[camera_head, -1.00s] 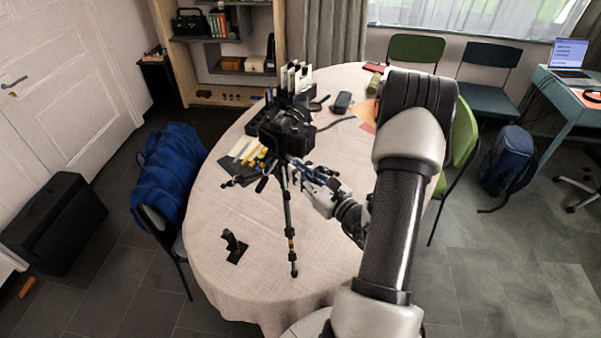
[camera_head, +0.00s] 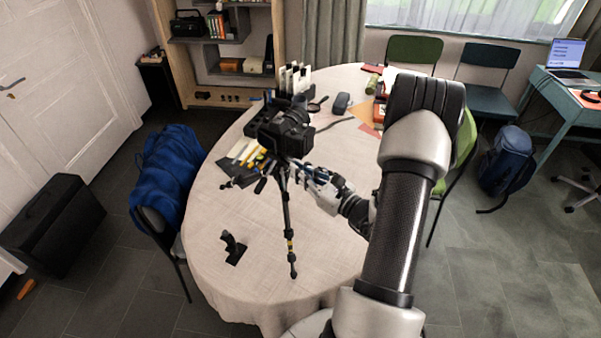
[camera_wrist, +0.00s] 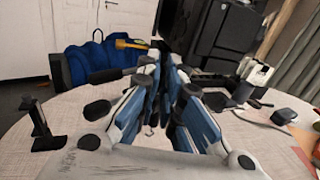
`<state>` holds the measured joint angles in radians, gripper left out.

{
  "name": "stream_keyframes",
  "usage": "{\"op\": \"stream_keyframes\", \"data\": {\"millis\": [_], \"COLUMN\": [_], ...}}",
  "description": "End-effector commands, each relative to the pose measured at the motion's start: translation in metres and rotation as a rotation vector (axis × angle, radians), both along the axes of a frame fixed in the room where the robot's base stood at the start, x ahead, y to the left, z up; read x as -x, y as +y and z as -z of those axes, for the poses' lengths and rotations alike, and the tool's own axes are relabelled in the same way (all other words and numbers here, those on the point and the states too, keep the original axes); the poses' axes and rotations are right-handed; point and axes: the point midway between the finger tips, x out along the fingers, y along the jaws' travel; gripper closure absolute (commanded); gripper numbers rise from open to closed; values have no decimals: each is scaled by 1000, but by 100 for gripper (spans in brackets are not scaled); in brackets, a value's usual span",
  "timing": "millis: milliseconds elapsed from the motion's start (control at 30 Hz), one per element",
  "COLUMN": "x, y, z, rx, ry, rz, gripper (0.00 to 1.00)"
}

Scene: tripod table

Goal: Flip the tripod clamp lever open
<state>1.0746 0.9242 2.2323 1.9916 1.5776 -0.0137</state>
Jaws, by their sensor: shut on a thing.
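The black tripod (camera_head: 287,215) stands on the round table with a black camera (camera_head: 285,132) on its head. My gripper (camera_head: 298,170) reaches in from the right, just below the camera. In the wrist view my gripper (camera_wrist: 165,78) has its blue-padded fingers close together on a dark part under the tripod head. The clamp lever is hard to make out there, mostly hidden by the fingers. The dark camera body (camera_wrist: 205,40) fills the upper middle of that view. Black handles stick out left of the tripod head.
The table (camera_head: 210,270) has a cream cloth. A small black stand (camera_head: 233,248) is at front left. Coloured pens and papers lie behind the tripod. A dark case (camera_head: 342,103) is farther back. A blue-draped chair (camera_head: 168,170) stands at left. The front table is mostly clear.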

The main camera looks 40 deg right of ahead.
Motion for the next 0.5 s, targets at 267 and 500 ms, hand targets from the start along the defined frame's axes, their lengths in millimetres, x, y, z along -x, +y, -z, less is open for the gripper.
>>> {"op": "stream_keyframes", "data": {"millis": [267, 500], "x": [0, 2], "y": [1, 0], "z": [0, 0], "rx": [-1, -1], "ry": [1, 1], "rz": [0, 1], "gripper": [85, 85]}}
